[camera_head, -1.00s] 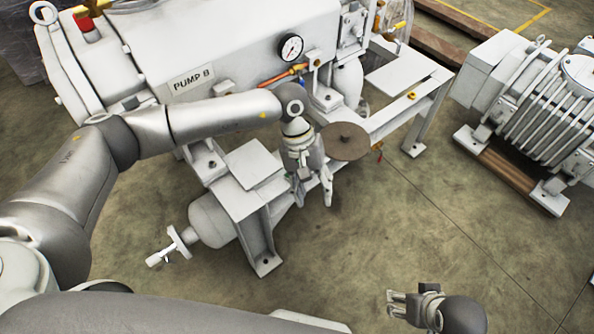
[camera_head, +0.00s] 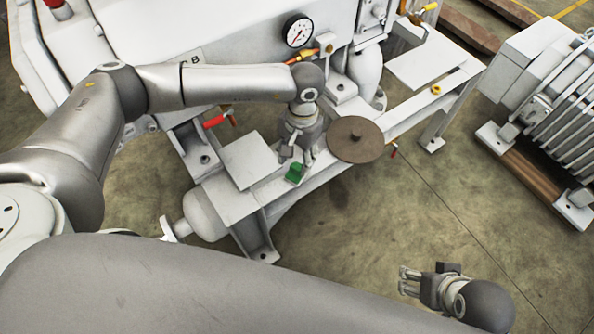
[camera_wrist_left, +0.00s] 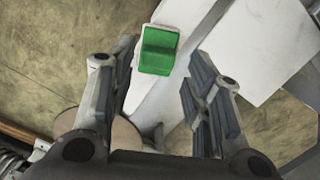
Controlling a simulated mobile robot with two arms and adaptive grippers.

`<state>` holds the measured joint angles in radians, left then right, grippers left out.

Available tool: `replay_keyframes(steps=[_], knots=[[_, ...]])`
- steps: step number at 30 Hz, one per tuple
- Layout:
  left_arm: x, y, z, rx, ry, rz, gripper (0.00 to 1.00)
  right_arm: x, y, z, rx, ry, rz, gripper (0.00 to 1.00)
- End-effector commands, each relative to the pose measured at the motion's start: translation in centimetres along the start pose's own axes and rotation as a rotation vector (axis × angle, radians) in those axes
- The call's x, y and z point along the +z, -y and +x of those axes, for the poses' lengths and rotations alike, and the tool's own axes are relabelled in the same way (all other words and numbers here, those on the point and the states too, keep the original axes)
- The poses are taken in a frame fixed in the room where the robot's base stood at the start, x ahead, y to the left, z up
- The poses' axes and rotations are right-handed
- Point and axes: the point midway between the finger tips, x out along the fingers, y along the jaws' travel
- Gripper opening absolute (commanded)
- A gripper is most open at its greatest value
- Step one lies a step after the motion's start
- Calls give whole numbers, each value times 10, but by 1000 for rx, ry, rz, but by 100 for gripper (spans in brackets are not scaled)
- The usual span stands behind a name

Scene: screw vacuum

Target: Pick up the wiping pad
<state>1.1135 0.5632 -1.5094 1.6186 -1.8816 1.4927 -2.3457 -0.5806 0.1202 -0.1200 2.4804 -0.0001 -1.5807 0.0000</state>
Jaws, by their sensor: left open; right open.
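The wiping pad looks to be a small green block on a white base (camera_wrist_left: 158,50). It lies on the white frame of the pump in the left wrist view, and its green top shows in the head view (camera_head: 295,173). My left gripper (camera_head: 297,157) is open just above and beside it, pointing down. In the left wrist view the fingers (camera_wrist_left: 157,85) stand apart, with the pad just beyond the gap between their tips. The gripper is empty. My right gripper (camera_head: 408,282) is open and empty over the floor at the lower right.
A brown round disc (camera_head: 355,140) with a centre knob is right of my left gripper. A flat white plate (camera_head: 254,160) is left of the pad. A red-handled valve (camera_head: 219,119) and a pressure gauge (camera_head: 298,31) are on the pump. Open floor lies at the lower right.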

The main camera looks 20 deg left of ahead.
Motion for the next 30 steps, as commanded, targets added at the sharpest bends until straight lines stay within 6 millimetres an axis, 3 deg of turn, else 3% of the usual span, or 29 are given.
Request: replay_keyframes(steps=[9,17,24,30], knots=[[-1,-2,44,2,3,0,46,2,0,8,0,-3,0,70],[-2,-2,50,1,0,0,46,0,0,9,0,-11,-1,70],[-2,-2,50,1,0,0,19,0,1,9,-1,-11,-1,70],[-2,-2,49,1,0,0,16,0,1,9,-1,-11,-1,70]])
